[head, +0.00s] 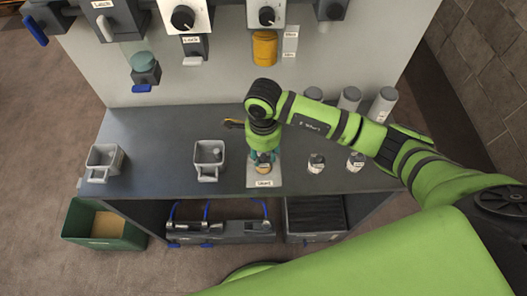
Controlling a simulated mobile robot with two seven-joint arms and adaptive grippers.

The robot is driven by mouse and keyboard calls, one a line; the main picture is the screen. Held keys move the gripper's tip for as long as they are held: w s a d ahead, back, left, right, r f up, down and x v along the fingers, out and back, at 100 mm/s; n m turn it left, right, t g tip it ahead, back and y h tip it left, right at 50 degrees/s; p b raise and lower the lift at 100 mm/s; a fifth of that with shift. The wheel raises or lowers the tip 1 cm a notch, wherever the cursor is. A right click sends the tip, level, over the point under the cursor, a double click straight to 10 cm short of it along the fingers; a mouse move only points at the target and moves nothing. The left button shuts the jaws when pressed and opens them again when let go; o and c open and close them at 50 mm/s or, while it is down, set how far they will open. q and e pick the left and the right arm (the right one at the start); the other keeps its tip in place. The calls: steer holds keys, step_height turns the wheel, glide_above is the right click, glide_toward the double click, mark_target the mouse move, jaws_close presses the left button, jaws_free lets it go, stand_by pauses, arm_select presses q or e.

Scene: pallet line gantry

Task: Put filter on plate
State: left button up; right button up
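My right gripper (263,158) points down over the light plate (264,182), which lies on the dark bench and has a label at its front edge. A small tan and dark round piece, which may be the filter (263,167), shows between the teal fingertips, at or just above the plate. I cannot tell whether the fingers press on it or whether it rests on the plate. My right arm hides the area behind it. My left gripper is not in view.
Two grey square cups (208,160) (104,162) stand left of the plate. Small jars (316,163) (355,161) stand to its right, with grey cylinders (349,98) behind. A yellow canister (264,48) hangs on the back panel. A green bin (102,225) is on the floor.

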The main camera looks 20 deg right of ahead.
mark_target(263, 155)
steer(key=shift+r, duration=0.25)
step_height(263, 155, up, 12)
steer(key=b, duration=0.3)
steer(key=shift+b, duration=0.4)
steer(key=shift+f, duration=0.1)
